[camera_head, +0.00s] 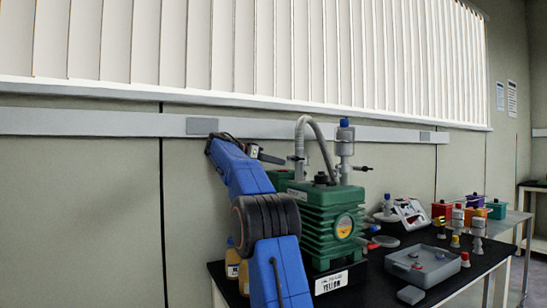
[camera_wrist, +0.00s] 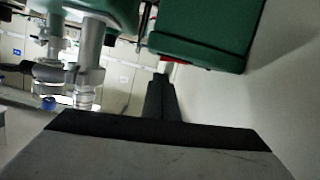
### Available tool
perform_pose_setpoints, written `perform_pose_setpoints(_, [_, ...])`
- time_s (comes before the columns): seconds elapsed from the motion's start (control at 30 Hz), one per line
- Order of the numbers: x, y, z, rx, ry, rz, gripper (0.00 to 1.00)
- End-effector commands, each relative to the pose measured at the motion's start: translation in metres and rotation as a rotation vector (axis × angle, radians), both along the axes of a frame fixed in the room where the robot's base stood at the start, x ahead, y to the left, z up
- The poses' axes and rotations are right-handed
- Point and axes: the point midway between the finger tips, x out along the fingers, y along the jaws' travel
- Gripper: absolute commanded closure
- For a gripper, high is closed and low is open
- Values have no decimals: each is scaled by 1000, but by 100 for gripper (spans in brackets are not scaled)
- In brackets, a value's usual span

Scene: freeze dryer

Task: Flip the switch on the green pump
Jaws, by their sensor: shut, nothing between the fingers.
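The green pump (camera_head: 333,220) stands on the black bench, with a ribbed body, a round yellow gauge label and a grey hose on top. In the wrist view a green box-shaped part of it (camera_wrist: 205,30) fills the upper right. A small red and white piece (camera_wrist: 171,63), which looks like the switch, shows just under that box's edge. My gripper (camera_wrist: 162,75) is shut and empty, its tips close to the red piece; I cannot tell whether they touch. In the head view my gripper (camera_head: 277,159) is behind the pump's upper left, and the switch is hidden there.
Metal valve fittings (camera_head: 345,150) rise from the pump and also show in the wrist view (camera_wrist: 90,60). A grey tray (camera_head: 423,266) and several small bottles stand to the right. Yellow bottles (camera_head: 233,260) stand left, partly behind my arm. The wall is close behind.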

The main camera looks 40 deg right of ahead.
Motion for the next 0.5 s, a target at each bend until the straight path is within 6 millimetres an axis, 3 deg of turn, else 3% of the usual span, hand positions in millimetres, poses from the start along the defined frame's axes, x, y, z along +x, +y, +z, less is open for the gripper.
perform_pose_setpoints(0.2, [-1, 1, -13, 0, 0, 0, 100])
perform_pose_setpoints(0.5, [-1, 1, -14, 0, 0, 0, 100])
